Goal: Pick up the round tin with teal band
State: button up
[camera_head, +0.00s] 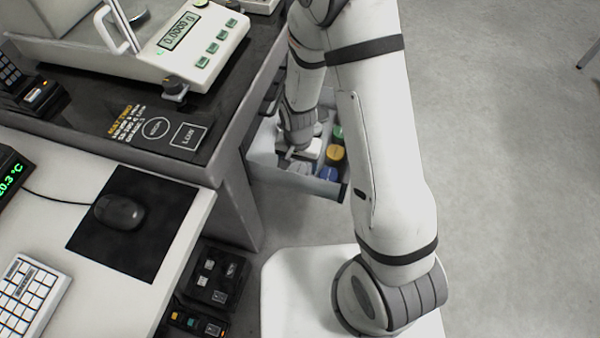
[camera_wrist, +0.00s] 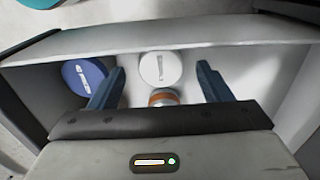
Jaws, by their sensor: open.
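My gripper (camera_wrist: 160,67) is open inside a drawer (camera_wrist: 215,34), its dark fingers apart. A round tin with a white lid and a dark mark (camera_wrist: 161,68) lies between and just ahead of the fingertips. Its side, and any teal band, is hidden from above. The fingers do not visibly grip it. In the head view my gripper (camera_head: 299,153) reaches down into the open drawer (camera_head: 262,147), and its fingers are hard to make out.
A blue-lidded tin (camera_wrist: 84,77) stands left of the fingers. A small orange-banded cylinder (camera_wrist: 163,97) sits between them, near the palm. The head view shows a yellow lid (camera_head: 335,152) and blue lid (camera_head: 327,174). Drawer walls are close around. A balance (camera_head: 185,45) stands on the table.

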aim_at(298, 169)
notch_tip(298, 169, down, 4)
jog(key=shift+r+b, duration=0.1)
jog(key=shift+b, duration=0.4)
jog(key=shift+c, duration=0.4)
jog(key=c, duration=1)
jog(key=shift+r, duration=0.15)
